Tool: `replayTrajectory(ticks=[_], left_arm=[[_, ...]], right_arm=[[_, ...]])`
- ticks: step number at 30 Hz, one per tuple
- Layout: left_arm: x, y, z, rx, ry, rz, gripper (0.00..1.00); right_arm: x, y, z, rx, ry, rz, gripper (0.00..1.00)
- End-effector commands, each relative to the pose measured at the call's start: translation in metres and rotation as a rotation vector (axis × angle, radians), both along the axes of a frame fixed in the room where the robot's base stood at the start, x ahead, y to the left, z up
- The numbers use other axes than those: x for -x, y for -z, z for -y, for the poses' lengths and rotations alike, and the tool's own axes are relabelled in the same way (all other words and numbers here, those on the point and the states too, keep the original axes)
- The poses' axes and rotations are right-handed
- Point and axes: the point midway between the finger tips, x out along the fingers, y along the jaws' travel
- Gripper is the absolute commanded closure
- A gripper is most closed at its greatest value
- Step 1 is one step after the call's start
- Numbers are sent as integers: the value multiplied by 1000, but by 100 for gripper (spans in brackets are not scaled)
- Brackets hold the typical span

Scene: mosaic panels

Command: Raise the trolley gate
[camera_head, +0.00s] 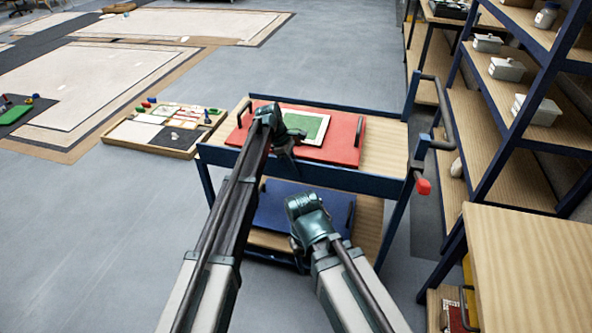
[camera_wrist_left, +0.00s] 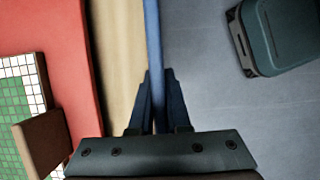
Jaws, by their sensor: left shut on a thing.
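The trolley (camera_head: 383,150) stands in front of me, with a blue frame and wooden shelves. Its gate (camera_head: 360,181) is the long blue board along the near side of the top shelf. In the left wrist view the gate (camera_wrist_left: 152,45) is a thin blue strip seen edge-on. My left gripper (camera_head: 286,152) is shut on the gate near its middle, and its dark fingers (camera_wrist_left: 158,105) sit on both sides of the strip. My right arm's wrist (camera_head: 308,215) is in front of the trolley, below the gate; its fingertips are hidden.
A red tray (camera_head: 341,144) with a green mosaic panel (camera_head: 304,125) lies on the top shelf. A blue tray (camera_head: 275,207) is on the lower shelf. The push handle with a red knob (camera_head: 423,186) is at right. Shelving (camera_head: 505,120) and a wooden bench (camera_head: 535,250) crowd the right side.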

Motion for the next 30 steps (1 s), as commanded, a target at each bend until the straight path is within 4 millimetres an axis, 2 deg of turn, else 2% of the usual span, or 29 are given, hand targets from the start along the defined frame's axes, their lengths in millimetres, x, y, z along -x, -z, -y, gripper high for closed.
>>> replayTrajectory(ticks=[9,10,14,24,30], left_arm=[[1,1,0,-2,1,-2,100],[1,1,0,-2,1,-2,80],[1,0,0,-2,1,-1,56],[0,-1,0,0,0,0,55],[-1,-11,-3,0,0,0,55]], right_arm=[[0,0,0,0,0,0,46],[0,0,0,0,0,0,46],[0,0,0,0,0,0,46],[0,-1,0,0,0,0,46],[0,-11,0,0,0,0,46]])
